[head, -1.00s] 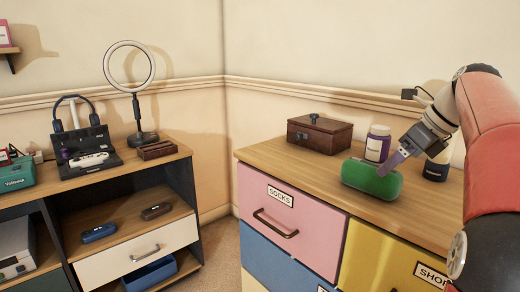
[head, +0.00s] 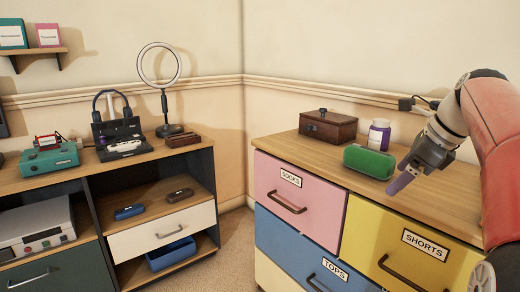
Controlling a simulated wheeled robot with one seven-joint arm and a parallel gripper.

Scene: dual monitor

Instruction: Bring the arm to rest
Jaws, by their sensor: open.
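My gripper (head: 402,182) is at the right in the head view, at the end of my red and black arm. It has purple fingertips and points down and left, over the front part of the dresser top. It looks empty. The fingertips overlap each other in this view.
The dresser (head: 300,195) has pink, blue and yellow drawers, all shut. A wooden box (head: 328,126) and a purple bottle (head: 379,134) stand behind the green case. At left, a shelf unit (head: 92,163) bears a ring lamp (head: 160,75) and a teal device (head: 50,158).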

